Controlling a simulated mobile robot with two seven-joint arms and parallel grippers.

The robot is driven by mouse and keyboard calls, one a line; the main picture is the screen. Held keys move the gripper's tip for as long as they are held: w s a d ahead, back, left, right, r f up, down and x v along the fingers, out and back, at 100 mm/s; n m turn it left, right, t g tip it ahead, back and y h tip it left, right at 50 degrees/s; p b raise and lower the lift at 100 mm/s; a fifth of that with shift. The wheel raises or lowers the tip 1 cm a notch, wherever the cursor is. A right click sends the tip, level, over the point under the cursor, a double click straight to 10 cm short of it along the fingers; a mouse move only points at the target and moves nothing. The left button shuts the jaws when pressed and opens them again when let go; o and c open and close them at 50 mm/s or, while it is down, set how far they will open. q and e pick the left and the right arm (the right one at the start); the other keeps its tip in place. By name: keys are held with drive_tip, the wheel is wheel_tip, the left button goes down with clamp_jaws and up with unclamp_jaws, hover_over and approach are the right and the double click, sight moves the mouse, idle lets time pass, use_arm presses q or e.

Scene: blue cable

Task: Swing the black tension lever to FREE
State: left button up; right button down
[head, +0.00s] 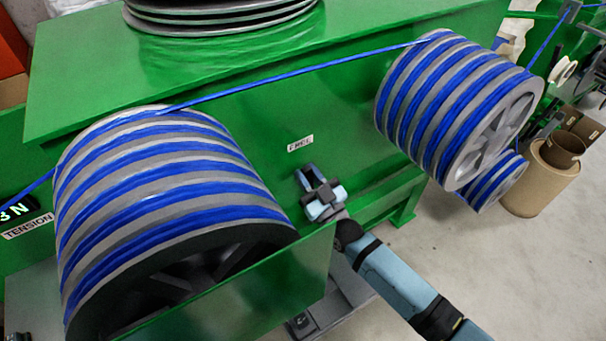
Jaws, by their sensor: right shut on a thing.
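My right gripper (316,190) is at the green machine's front face, between the two large drums and just below the white FREE label (300,143). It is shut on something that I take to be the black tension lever. The lever is mostly hidden by the gripper, and its exact angle cannot be told. My right arm reaches in from the lower right. My left gripper is not in view.
Blue cable (290,75) runs taut between the left drum (165,190) and the right drum (455,105), above my gripper. A green guard panel (250,290) stands just below left of it. Brown cylinders (540,180) stand on the floor at right. The floor at lower right is clear.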

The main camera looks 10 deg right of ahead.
drive_tip(key=shift+w+d+m+h, duration=0.15)
drive_tip(key=shift+m+h, duration=0.1)
drive_tip(key=shift+m, duration=0.3)
drive_tip(key=shift+s+d+m+h, duration=0.15)
drive_tip(key=shift+m+h, duration=0.1)
drive_tip(key=shift+m, duration=0.3)
drive_tip(key=shift+w, duration=0.15)
drive_tip(key=c, duration=1)
unclamp_jaws()
drive_tip(key=shift+t, duration=0.3)
drive_tip(key=shift+o, duration=0.2)
drive_tip(key=shift+d, duration=0.1)
drive_tip(key=v, duration=1.3)
drive_tip(key=shift+s+d+p, duration=0.2)
drive_tip(key=shift+s+p, duration=0.1)
drive_tip(key=shift+s, duration=0.1)
drive_tip(key=shift+f, duration=0.1)
